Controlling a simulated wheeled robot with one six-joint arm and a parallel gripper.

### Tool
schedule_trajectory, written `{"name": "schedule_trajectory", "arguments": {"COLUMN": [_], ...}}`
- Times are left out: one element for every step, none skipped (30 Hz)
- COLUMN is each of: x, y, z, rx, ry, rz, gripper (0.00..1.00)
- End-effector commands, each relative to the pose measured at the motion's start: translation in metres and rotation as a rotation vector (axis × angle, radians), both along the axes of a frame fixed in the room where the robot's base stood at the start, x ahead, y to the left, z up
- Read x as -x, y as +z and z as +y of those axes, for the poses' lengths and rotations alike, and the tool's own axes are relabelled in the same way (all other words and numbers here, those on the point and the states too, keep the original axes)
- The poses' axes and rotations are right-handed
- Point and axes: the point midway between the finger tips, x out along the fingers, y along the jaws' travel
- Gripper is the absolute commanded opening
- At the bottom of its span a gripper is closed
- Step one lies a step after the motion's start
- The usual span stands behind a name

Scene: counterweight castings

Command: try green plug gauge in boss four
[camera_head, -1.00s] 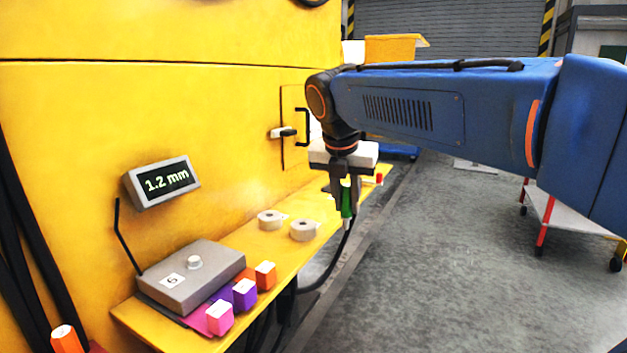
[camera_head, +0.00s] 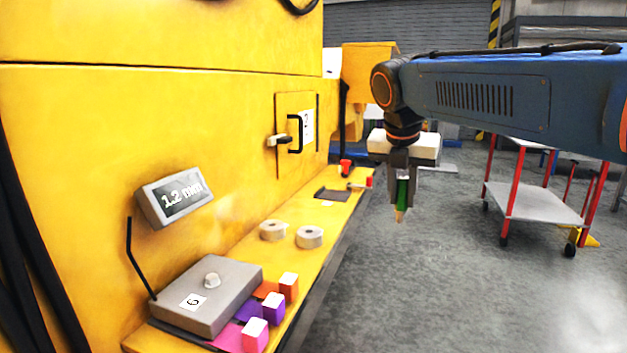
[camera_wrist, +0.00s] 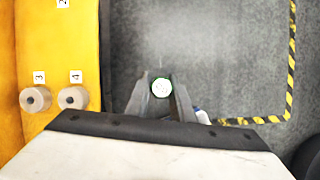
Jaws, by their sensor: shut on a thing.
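My gripper (camera_head: 402,182) is shut on the green plug gauge (camera_head: 402,194), which hangs upright with its pale tip down. In the head view they appear right of the yellow shelf, with grey floor behind. In the wrist view the gauge's white top with a green rim (camera_wrist: 161,87) sits between my fingers. Boss four (camera_wrist: 73,106) is a grey ring beside the label 4 near the shelf edge, left of my gripper. It is the right-hand ring (camera_head: 309,241) in the head view. The gauge is apart from it, over the floor beyond the shelf edge.
Boss three (camera_wrist: 35,106) stands left of boss four. A grey box marked 6 (camera_head: 208,297) and several coloured blocks are on the near shelf. A display (camera_head: 175,197) reads about 1.2 mm. A red-legged cart (camera_head: 540,207) stands at right. The floor below my gripper is clear.

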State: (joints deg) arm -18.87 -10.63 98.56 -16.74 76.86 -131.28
Motion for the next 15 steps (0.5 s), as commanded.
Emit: {"name": "schedule_trajectory", "arguments": {"x": [-0.008, -0.012, -0.017, -0.02, -0.024, -0.027, -0.029, -0.031, -0.032, -0.034, -0.034, -0.035, -0.035, -0.036, -0.036], "y": [0.003, 0.004, 0.007, 0.008, 0.01, 0.012, 0.013, 0.014, 0.016, 0.016, 0.017, 0.018, 0.019, 0.019, 0.02], "z": [0.023, 0.035, 0.051, 0.064, 0.077, 0.093, 0.106, 0.117, 0.133, 0.143, 0.153, 0.165, 0.173, 0.18, 0.188], "rx": [0.0, 0.001, 0.0, 0.001, 0.0, 0.001, 0.001, 0.0, 0.0, 0.0, 0.001, 0.001, 0.001, 0.0, 0.0], "ry": [0.04, 0.061, 0.09, 0.11, 0.131, 0.157, 0.177, 0.196, 0.219, 0.235, 0.251, 0.268, 0.281, 0.291, 0.304], "rz": [0.0, 0.002, 0.0, 0.001, 0.001, 0.002, 0.002, 0.001, 0.001, 0.001, 0.0, 0.0, 0.0, 0.0, 0.0], "gripper": [0.0, 0.0, 0.0, 0.0, 0.0, 0.0, 0.0, 0.0, 0.0, 0.0, 0.0, 0.0, 0.0, 0.0, 0.0]}}
